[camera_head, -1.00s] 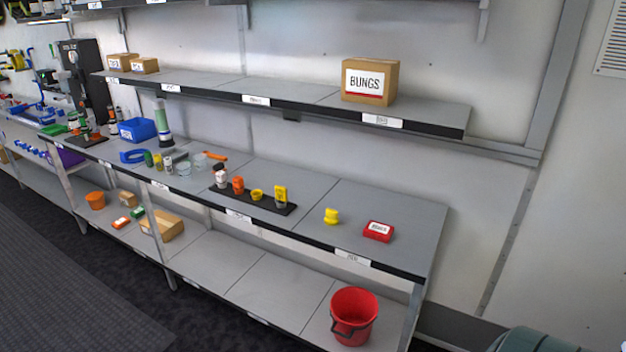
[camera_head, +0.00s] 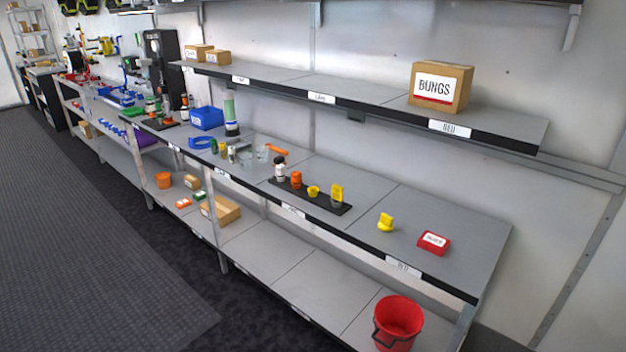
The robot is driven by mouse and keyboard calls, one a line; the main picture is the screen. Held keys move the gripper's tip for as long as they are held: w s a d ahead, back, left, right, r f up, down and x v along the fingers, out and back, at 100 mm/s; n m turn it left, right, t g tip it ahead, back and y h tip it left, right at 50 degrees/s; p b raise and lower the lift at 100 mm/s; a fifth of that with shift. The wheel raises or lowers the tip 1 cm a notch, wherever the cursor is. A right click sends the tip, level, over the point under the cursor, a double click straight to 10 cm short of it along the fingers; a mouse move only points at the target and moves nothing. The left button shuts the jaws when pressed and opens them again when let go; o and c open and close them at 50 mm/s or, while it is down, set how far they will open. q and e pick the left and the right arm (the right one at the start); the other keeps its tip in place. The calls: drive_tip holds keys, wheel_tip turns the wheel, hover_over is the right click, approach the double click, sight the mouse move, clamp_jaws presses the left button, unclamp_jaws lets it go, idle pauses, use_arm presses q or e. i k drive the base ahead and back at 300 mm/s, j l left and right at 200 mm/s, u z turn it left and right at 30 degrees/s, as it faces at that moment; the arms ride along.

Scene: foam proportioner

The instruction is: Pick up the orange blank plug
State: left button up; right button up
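A small orange plug-like piece (camera_head: 296,180) stands on a black strip (camera_head: 325,204) on the middle shelf of the bench. On the strip, a white and dark piece (camera_head: 280,171) is to its left. A small yellow cup-like piece (camera_head: 313,191) and a taller yellow piece (camera_head: 336,194) are to its right. An orange elongated item (camera_head: 277,149) lies farther back on the shelf. The pieces are too small to tell for sure which is the blank plug. Neither of my grippers is in view.
A yellow piece (camera_head: 386,222) and a red box (camera_head: 433,242) sit right of the strip. A carton marked BUNGS (camera_head: 440,87) stands on the upper shelf. The floor at left is clear.

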sight(296, 175)
drive_tip(key=i+z, duration=0.35)
drive_tip(key=i, duration=0.4)
drive_tip(key=i+j+z, duration=0.2)
drive_tip(key=i+z, duration=0.15)
drive_tip(key=i, duration=0.35)
